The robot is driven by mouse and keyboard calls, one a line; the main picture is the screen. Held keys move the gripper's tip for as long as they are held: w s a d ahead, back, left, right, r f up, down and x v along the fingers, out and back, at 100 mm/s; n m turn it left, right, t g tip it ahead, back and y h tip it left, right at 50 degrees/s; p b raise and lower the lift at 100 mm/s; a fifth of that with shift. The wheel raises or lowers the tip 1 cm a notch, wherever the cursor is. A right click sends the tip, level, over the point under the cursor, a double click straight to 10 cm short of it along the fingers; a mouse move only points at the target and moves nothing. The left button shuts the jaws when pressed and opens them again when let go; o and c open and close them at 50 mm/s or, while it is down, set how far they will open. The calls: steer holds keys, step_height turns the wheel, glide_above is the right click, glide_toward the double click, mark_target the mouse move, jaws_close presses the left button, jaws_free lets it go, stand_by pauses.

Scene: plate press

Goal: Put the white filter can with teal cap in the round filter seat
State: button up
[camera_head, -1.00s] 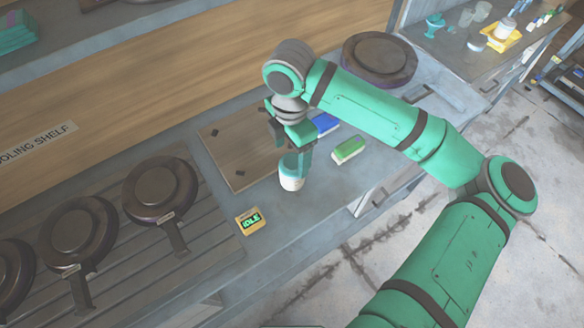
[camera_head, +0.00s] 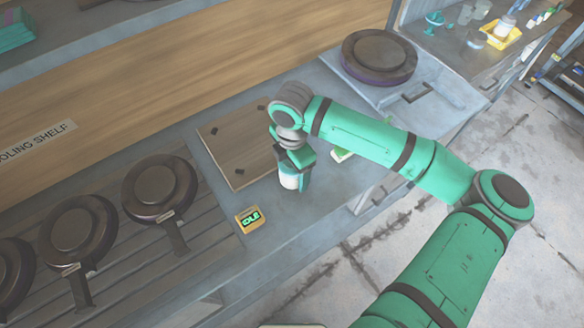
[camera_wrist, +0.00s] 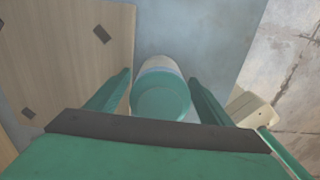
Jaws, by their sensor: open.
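The white filter can with teal cap (camera_head: 289,182) stands on the grey bench, just right of the wooden board. In the wrist view its round teal cap (camera_wrist: 160,98) shows from above. My gripper (camera_wrist: 160,80) is lowered over the can, with one open finger on each side. Small gaps seem to show between fingers and can, though contact is hard to judge. In the head view my gripper (camera_head: 292,172) hides the can's top. I cannot pick out the round filter seat with certainty in either view.
The wooden board (camera_head: 230,155) lies left of the can. Several round dark plates (camera_head: 160,188) rest on the left rack; another (camera_head: 379,55) is at the back.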

steer(key=shift+c, duration=0.7)
steer(key=c, duration=1.3)
steer(key=shift+w+r, duration=0.1)
steer(key=shift+r, duration=0.5)
steer(key=s+d+r, duration=0.8)
steer(key=s+r, duration=0.3)
steer(key=shift+s+r, duration=0.35)
steer(key=shift+r, duration=0.05)
